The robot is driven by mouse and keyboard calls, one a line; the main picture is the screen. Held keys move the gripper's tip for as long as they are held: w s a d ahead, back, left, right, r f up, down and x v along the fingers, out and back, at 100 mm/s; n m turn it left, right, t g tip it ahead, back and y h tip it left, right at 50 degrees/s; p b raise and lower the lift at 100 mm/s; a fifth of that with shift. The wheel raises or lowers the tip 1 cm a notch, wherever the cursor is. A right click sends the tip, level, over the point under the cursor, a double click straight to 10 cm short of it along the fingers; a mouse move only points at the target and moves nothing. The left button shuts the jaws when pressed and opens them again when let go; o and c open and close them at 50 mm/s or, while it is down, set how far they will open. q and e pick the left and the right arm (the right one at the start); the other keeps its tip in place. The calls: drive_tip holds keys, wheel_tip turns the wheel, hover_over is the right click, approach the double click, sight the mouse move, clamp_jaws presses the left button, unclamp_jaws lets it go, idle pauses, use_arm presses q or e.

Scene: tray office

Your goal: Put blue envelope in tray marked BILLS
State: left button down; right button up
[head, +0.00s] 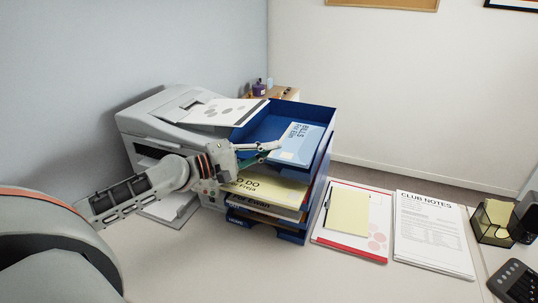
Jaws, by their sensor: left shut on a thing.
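A light blue flat piece, which looks like the blue envelope (291,155), is at the top tray of the stack, at the tips of my left gripper (272,147). The gripper is shut on its left edge. Printing that reads BILLS (303,130) shows just behind it; I cannot tell whether this is a separate sheet under the envelope. The blue top tray (322,160) is open above, and its bare floor shows behind the blue piece. I cannot tell whether the envelope rests on the tray or hangs just above it. My right gripper is not in view.
Lower trays hold a yellow TO DO sheet (262,187) and other papers. A grey printer (150,125) with a printed sheet on top stands close at the left. The front desk is clear.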

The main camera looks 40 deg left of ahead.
use_arm(q)
drive_tip(key=shift+w+a+r, duration=0.1)
drive_tip(key=shift+a, duration=0.05)
drive_tip(key=c, duration=2.1)
unclamp_jaws()
drive_tip(key=shift+c, duration=0.2)
drive_tip(key=shift+s+a, duration=0.25)
drive_tip(key=shift+s, duration=0.25)
drive_tip(key=v, duration=1.1)
